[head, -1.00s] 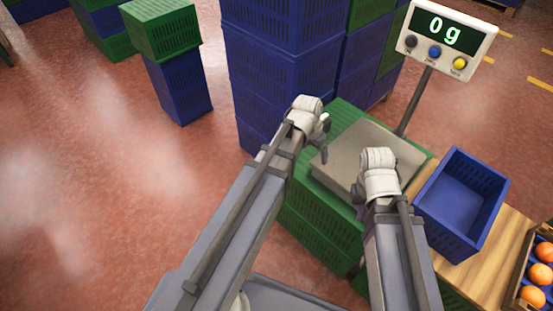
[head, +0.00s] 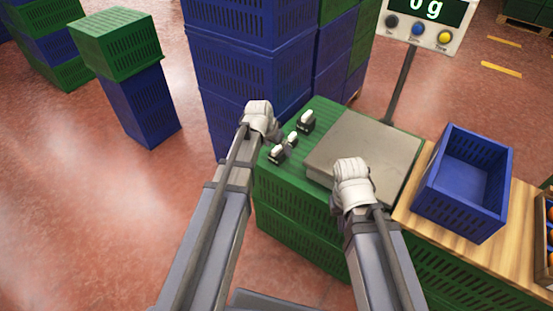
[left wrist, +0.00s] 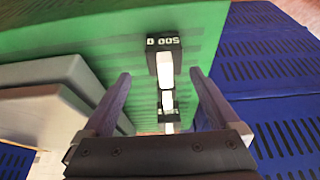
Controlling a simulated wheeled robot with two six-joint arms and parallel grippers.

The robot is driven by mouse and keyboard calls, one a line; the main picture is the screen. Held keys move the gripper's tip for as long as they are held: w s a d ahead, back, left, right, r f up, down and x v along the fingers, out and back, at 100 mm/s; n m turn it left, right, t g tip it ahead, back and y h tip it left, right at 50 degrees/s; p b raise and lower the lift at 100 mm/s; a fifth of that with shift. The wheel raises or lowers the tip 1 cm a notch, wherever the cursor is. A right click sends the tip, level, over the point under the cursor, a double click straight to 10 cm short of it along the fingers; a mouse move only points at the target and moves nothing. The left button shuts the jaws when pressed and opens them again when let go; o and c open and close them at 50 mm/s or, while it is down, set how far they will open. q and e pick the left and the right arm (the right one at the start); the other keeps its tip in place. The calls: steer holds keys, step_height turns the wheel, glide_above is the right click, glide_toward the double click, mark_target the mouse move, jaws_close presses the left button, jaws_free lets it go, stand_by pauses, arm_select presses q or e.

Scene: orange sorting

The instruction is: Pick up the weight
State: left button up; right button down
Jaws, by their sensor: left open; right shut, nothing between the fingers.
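Three small black weights with pale handles stand in a row on the green crate top: a far, larger one (head: 306,122), a middle one (head: 291,140) and a near one (head: 276,155). In the left wrist view the largest weight (left wrist: 165,60), with white figures on it, lies between the open fingers in the picture, and the two smaller ones (left wrist: 167,98) (left wrist: 168,123) line up below it. My left gripper (head: 272,135) is open and empty, just left of the weights. My right gripper (head: 340,207) is shut and empty, by the near edge of the scale.
The grey scale plate (head: 365,150) lies right of the weights, its display (head: 428,15) on a post behind. A blue crate (head: 465,185) stands right on a wooden top (head: 408,208). Tall stacked blue crates (head: 245,60) rise close behind my left gripper.

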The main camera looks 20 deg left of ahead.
mark_target(279, 152)
arm_select(q)
steer(key=shift+a+b+x, duration=0.2)
steer(key=shift+b+x, duration=0.8)
steer(key=shift+x, duration=0.1)
steer(key=shift+a+b+x, duration=0.2)
steer(key=shift+b+x, duration=0.75)
steer(key=shift+x, duration=0.1)
steer(key=shift+w+d+f+b, duration=0.1)
steer(key=shift+w+f+b, duration=0.2)
steer(key=shift+f+b, duration=0.2)
steer(key=shift+r, duration=0.1)
steer(key=shift+c, duration=0.2)
jaws_close()
